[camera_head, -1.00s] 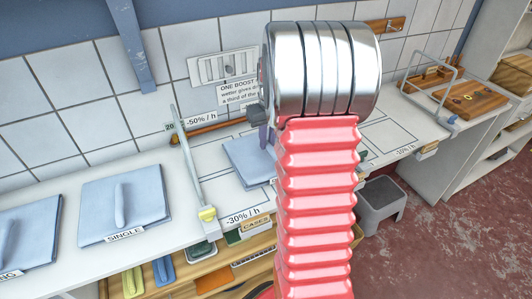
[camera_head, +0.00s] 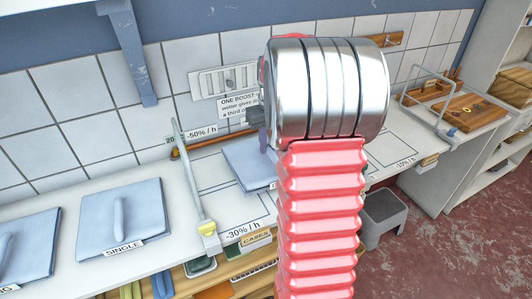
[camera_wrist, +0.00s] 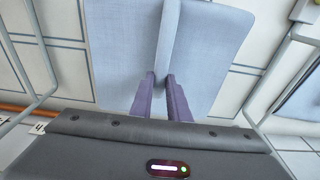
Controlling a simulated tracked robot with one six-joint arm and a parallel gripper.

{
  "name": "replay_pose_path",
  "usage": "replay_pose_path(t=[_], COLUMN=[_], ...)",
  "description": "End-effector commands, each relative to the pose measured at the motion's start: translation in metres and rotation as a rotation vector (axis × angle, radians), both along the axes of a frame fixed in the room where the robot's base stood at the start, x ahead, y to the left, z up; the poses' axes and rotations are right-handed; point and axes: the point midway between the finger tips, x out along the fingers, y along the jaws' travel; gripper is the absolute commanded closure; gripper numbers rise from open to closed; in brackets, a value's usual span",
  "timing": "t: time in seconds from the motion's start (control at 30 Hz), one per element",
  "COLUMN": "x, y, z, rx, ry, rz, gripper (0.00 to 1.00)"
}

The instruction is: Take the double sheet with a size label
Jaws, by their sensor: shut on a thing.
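A pale blue folded sheet (camera_head: 243,160) lies in an outlined bay of the counter, partly hidden behind my arm. In the wrist view the sheet (camera_wrist: 118,55) fills the middle, with a raised strap-like handle running up it. My gripper (camera_wrist: 161,78) has its two purple fingers shut on that handle. In the head view only a small dark part of my gripper (camera_head: 263,138) shows above the sheet. No size label is readable on this sheet. Another blue sheet (camera_head: 95,212) with a handle is labelled SINGLE, on the counter at left.
A further blue sheet (camera_head: 35,235) lies at far left, its label cut off. A thin upright rail with a yellow foot (camera_head: 209,228) stands left of the held sheet. A wire frame (camera_head: 432,85) and wooden board (camera_head: 465,103) are at right. A grey stool (camera_head: 383,215) stands below.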

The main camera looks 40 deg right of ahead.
Motion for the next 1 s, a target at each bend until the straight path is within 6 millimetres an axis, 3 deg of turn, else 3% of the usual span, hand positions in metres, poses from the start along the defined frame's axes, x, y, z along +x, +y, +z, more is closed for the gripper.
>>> replay_pose_path(t=[0.2,0.4,1.0], x=[0.001,0.000,0.000], y=[0.000,0.000,0.000], z=[0.040,0.058,0.060], rx=[-0.003,-0.002,-0.002], ry=[-0.003,-0.003,-0.002], rz=[0.000,0.000,0.001], gripper=[1.00,1.00,1.00])
